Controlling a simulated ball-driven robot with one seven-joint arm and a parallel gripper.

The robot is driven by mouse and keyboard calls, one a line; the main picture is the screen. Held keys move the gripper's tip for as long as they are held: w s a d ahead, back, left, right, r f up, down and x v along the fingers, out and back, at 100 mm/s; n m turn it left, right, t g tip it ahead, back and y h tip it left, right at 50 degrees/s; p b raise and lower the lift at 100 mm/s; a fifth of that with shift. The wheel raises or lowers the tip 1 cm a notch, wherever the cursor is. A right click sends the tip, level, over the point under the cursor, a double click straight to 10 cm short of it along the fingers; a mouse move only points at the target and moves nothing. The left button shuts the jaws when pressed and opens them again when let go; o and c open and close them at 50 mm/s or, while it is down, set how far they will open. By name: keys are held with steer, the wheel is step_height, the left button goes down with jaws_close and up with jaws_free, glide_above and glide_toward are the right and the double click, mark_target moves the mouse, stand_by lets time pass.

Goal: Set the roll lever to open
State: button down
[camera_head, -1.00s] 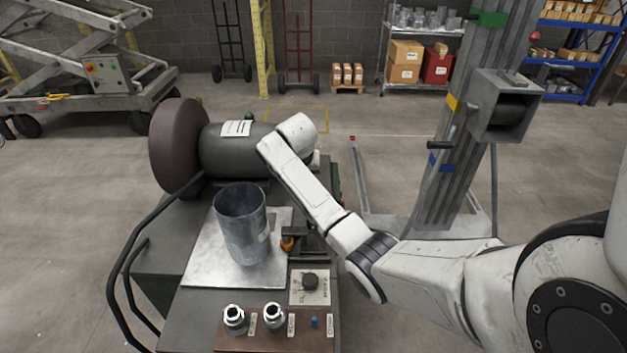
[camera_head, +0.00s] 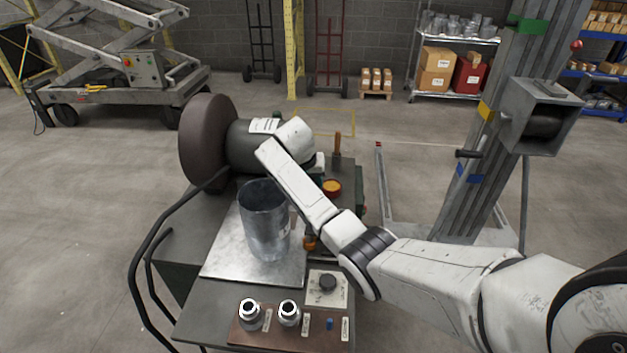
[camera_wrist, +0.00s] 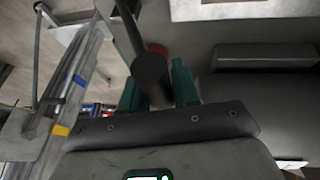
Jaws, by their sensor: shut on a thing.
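My gripper (camera_wrist: 157,88) has teal fingers, seen in the wrist view on both sides of a dark round grip (camera_wrist: 150,72). It is shut on this grip, which looks like the roll lever; a dark rod runs up from it, and a reddish part shows just behind it. In the head view my forearm and wrist reach over the bench machine and hide the gripper and the held grip. An upright brown handle (camera_head: 337,146) and an orange round part (camera_head: 332,187) show just right of my wrist. The lever's open marking cannot be seen.
A metal cylinder (camera_head: 264,222) stands on a bright plate (camera_head: 226,262). A dark knob (camera_head: 327,282) and two metal fittings (camera_head: 269,313) are at the bench front. A dark drum with a large disc (camera_head: 208,140) is behind. A grey column (camera_head: 497,120) rises at the right.

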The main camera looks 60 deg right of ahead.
steer(key=c, duration=0.9)
jaws_free()
steer(key=shift+r, duration=0.1)
steer(key=v, duration=1)
steer(key=shift+a+r+b, duration=0.15)
steer(key=shift+r+b, duration=0.15)
steer(key=shift+b, duration=0.1)
